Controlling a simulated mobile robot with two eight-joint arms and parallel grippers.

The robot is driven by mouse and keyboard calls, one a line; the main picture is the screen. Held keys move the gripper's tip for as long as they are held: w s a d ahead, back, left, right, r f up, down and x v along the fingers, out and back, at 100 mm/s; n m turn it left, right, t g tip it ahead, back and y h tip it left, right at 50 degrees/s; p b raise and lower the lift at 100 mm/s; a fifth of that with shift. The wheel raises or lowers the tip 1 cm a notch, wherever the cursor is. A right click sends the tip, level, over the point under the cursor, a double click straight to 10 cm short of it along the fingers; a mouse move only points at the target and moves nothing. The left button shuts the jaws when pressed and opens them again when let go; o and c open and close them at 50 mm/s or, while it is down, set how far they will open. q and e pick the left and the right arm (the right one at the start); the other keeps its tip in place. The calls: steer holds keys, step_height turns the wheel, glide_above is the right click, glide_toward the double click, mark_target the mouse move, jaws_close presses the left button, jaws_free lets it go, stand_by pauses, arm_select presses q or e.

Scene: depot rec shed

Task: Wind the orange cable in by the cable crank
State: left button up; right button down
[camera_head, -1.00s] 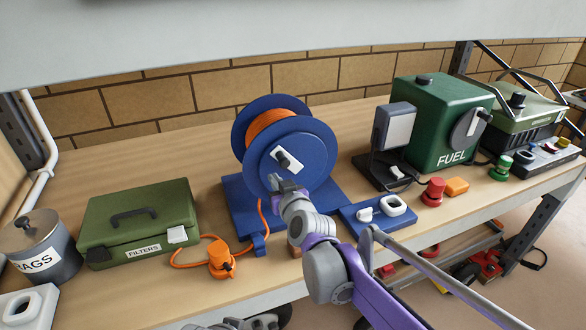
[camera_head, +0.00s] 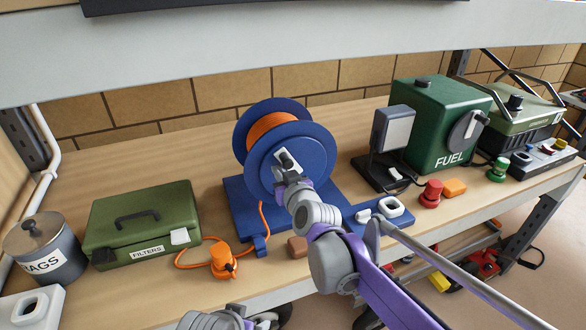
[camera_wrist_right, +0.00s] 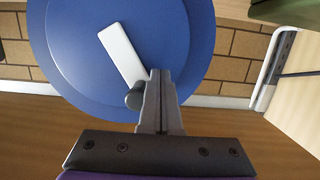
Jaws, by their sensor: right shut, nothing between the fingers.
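The blue cable reel (camera_head: 310,150) stands on a blue base on the bench, with orange cable (camera_head: 270,128) wound on its drum. The cable runs down the front to an orange plug (camera_head: 223,262) lying on the bench. The crank (camera_head: 287,154) is a white bar with a dark knob on the reel's front; it also shows in the right wrist view (camera_wrist_right: 120,50). My right gripper (camera_head: 281,174) is shut and empty; in the wrist view its fingers (camera_wrist_right: 160,98) are right beside the knob. Grey parts of my left arm show at the bottom edge; its jaws are unclear.
A green filters case (camera_head: 140,220) and rags tin (camera_head: 42,248) stand left of the reel. A lamp (camera_head: 390,150), green fuel can (camera_head: 445,125) and red knob (camera_head: 430,193) stand right. A shelf hangs above. Bench around the plug is mostly clear.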

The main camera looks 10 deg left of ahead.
mark_target(288, 163)
steer(key=shift+w+d+r, duration=0.1)
steer(key=shift+w+r, duration=0.2)
steer(key=shift+r, duration=0.1)
steer(key=shift+w+f, duration=0.1)
steer(key=shift+f, duration=0.2)
steer(key=shift+r, duration=0.1)
steer(key=shift+s+d+r, duration=0.2)
steer(key=shift+s+r, duration=0.05)
steer(key=shift+r, duration=0.1)
steer(key=shift+w+d+r, duration=0.1)
steer(key=shift+d+r, duration=0.15)
steer(key=shift+r, duration=0.15)
steer(key=shift+w+d+r, duration=0.15)
steer(key=shift+w+d, duration=0.15)
steer(key=shift+d, duration=0.1)
arm_select(q)
steer(key=shift+w+d+r, duration=0.2)
steer(key=shift+w+r, duration=0.3)
steer(key=shift+r, duration=0.3)
arm_select(e)
steer(key=shift+r, duration=0.1)
